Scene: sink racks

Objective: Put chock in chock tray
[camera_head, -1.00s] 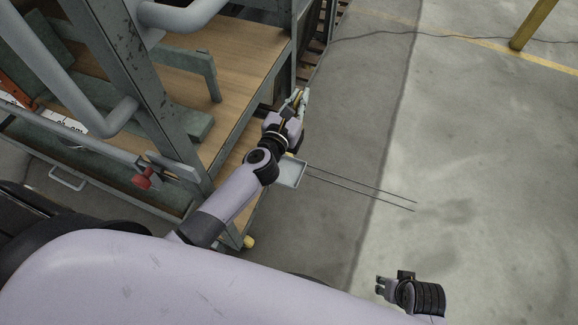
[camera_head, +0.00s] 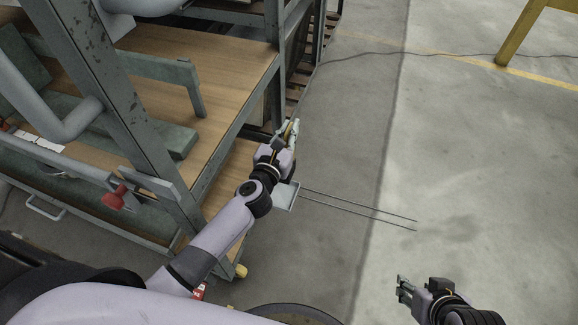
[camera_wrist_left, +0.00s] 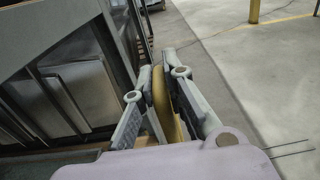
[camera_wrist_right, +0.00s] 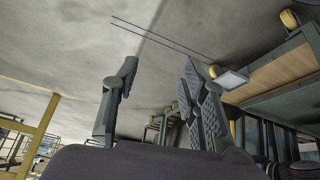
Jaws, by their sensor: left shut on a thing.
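My left gripper (camera_head: 291,129) is shut on a thin yellow-brown piece, which I take to be the chock (camera_wrist_left: 162,103); it stands between the fingers in the left wrist view. In the head view this gripper is beside the right edge of the cart, over the concrete floor. A small pale grey tray-like piece (camera_head: 286,196) with two thin rods shows beside my left forearm; I cannot tell if it is the chock tray. It also shows in the right wrist view (camera_wrist_right: 232,79). My right gripper (camera_head: 403,287) is open and empty over the floor.
A green-grey metal cart (camera_head: 150,148) with wooden shelves (camera_head: 228,85) stands at the left, close to my left arm. A red knob (camera_head: 115,197) is on its front. A yellow post (camera_head: 516,42) stands at the far right. The floor to the right is largely clear.

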